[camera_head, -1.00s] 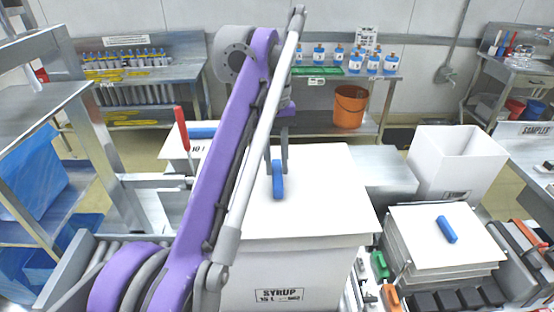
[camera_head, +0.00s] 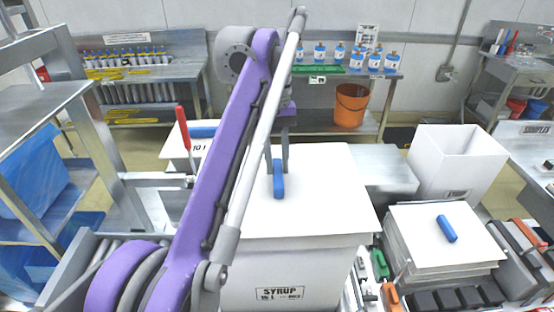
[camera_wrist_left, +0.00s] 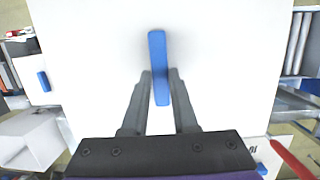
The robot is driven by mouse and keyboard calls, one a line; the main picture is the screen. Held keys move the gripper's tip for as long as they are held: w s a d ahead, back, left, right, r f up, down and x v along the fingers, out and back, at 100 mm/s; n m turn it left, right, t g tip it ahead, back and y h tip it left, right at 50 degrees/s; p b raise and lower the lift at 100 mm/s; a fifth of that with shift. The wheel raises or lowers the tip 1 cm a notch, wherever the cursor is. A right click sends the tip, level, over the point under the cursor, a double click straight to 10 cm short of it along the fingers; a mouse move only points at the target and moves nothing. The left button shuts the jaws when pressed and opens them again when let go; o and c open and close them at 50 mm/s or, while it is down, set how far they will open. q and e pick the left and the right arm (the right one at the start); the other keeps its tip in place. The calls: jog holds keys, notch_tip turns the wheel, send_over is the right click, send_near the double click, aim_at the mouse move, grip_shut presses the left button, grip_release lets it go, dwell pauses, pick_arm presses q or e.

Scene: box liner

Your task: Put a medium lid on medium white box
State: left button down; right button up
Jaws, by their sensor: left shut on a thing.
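In the left wrist view the handle (camera_wrist_left: 159,60) runs between the two fingertips (camera_wrist_left: 160,82), over the white lid (camera_wrist_left: 230,50). My right gripper is not in view.
A stack of white lids (camera_head: 445,240) with a blue handle on top stands to the right. An open white box (camera_head: 457,165) is behind it. Another blue-handled lid (camera_head: 203,132) is behind my left arm. Tools and dark blocks (camera_head: 450,300) fill the front right.

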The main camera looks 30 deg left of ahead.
pick_arm(q)
jog(key=shift+c, duration=0.6)
grip_release()
jog(key=shift+p+v, duration=0.5)
jog(key=shift+v, duration=0.3)
jog(key=shift+s+d+r+p, duration=0.15)
jog(key=shift+r+p, duration=1.6)
jog(key=shift+r, duration=1.05)
jog(key=shift+p+v, duration=0.35)
jog(key=shift+v, duration=0.55)
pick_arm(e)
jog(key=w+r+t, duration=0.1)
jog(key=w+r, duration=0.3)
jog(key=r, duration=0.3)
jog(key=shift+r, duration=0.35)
pick_arm(q)
jog(key=shift+s+d+r, duration=0.1)
jog(key=shift+s, duration=0.1)
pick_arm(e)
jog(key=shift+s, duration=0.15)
